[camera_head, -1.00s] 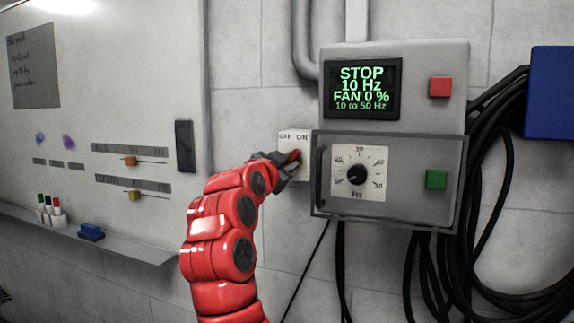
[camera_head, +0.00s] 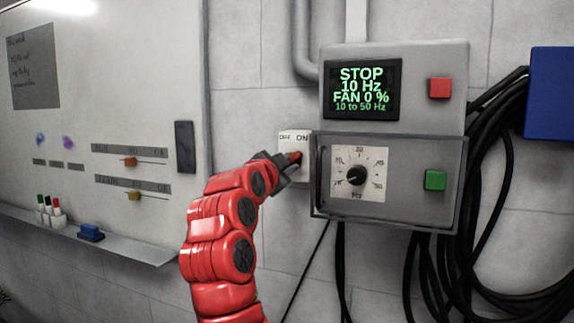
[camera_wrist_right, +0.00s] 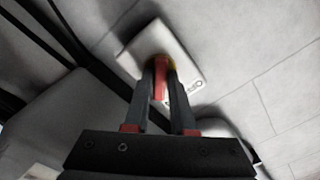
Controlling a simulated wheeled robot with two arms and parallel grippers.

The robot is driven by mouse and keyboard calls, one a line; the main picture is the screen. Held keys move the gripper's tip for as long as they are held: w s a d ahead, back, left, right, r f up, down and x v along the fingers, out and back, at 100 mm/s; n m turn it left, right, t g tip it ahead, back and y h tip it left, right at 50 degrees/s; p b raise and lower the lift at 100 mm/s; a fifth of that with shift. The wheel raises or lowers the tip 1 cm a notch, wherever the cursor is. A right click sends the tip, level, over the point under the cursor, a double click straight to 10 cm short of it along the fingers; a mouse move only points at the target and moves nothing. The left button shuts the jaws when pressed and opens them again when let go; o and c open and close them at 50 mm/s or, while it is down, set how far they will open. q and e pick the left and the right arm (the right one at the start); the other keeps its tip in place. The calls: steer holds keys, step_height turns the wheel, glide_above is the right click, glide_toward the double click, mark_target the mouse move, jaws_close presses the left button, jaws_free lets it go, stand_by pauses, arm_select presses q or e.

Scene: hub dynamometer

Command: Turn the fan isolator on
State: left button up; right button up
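The fan isolator is a white wall plate (camera_head: 285,137) marked OFF and ON, left of the grey control box. Its red handle (camera_head: 295,157) points up and right, towards the ON mark. My right gripper (camera_head: 291,162) is at the plate. In the right wrist view, its two fingers (camera_wrist_right: 161,88) lie on either side of the red handle (camera_wrist_right: 160,79) and appear closed on it. A little yellow shows behind the handle. The fingers hide part of the handle and its base. My left gripper is not in view.
The control box (camera_head: 453,58) has a screen (camera_head: 362,88) reading STOP, 10 Hz, FAN 0 %, a dial (camera_head: 356,175), a red button (camera_head: 440,87) and a green button (camera_head: 435,180). Black cables (camera_head: 480,210) hang at right. A whiteboard (camera_head: 120,80) is at left.

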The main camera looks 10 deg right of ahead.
steer(key=o, duration=0.3)
steer(key=shift+o, duration=0.2)
steer(key=b+v, duration=0.3)
steer(key=v, duration=1.4)
steer(key=shift+s+a, duration=0.15)
